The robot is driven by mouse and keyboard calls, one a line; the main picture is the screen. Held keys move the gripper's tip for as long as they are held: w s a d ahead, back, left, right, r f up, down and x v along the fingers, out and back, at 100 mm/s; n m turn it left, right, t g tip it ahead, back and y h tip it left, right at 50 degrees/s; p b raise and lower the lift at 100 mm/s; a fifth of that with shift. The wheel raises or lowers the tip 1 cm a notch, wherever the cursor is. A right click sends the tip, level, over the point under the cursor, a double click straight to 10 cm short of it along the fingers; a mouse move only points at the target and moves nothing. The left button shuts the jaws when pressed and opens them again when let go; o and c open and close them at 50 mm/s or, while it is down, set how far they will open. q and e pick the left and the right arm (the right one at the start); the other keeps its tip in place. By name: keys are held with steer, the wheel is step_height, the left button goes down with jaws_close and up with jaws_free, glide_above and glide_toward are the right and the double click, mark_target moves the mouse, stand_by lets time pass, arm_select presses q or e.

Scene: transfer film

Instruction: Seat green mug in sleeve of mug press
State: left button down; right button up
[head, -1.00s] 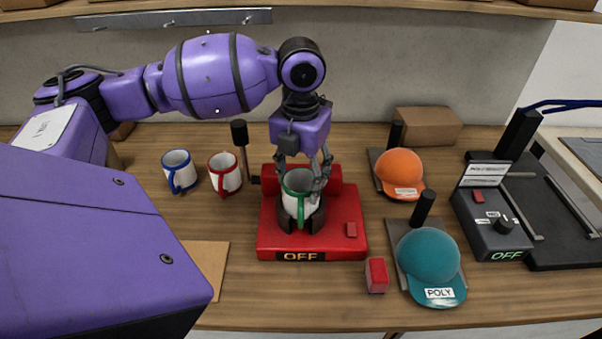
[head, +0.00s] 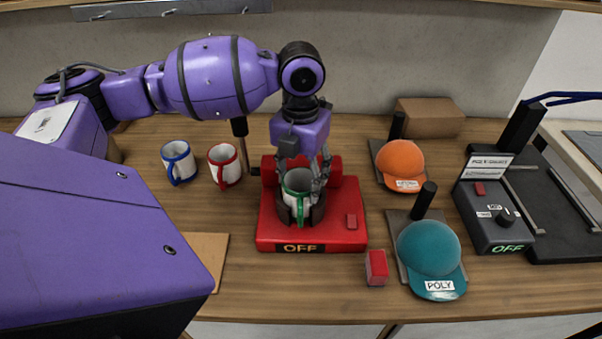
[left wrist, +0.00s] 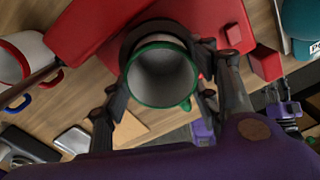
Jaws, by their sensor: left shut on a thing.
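The green mug (head: 292,182), white with a green rim and handle, stands upright in the dark sleeve (head: 284,213) of the red mug press (head: 335,236). Its lower part is hidden by the sleeve, so I cannot tell if it touches bottom. My left gripper (head: 304,178) is above the press, shut on the mug near its rim. The left wrist view shows the mug's open top (left wrist: 162,76) between the fingers, with the dark sleeve around it. The handle points to the front in the head view. A purple and dark gripper-like part, possibly my right gripper (left wrist: 291,122), shows at the right edge; its fingers are unclear.
A blue-rimmed mug (head: 178,163) and a red-rimmed mug (head: 224,167) stand left of the press. A red block (head: 376,266), an orange cap (head: 400,163) and a teal cap (head: 430,250) are to its right. A dark cap press (head: 492,222) stands farther right.

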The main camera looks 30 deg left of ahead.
arm_select(q)
steer(key=shift+f, duration=0.25)
steer(key=c, duration=0.6)
jaws_free()
step_height(320, 180, up, 12)
steer(key=shift+r, duration=0.1)
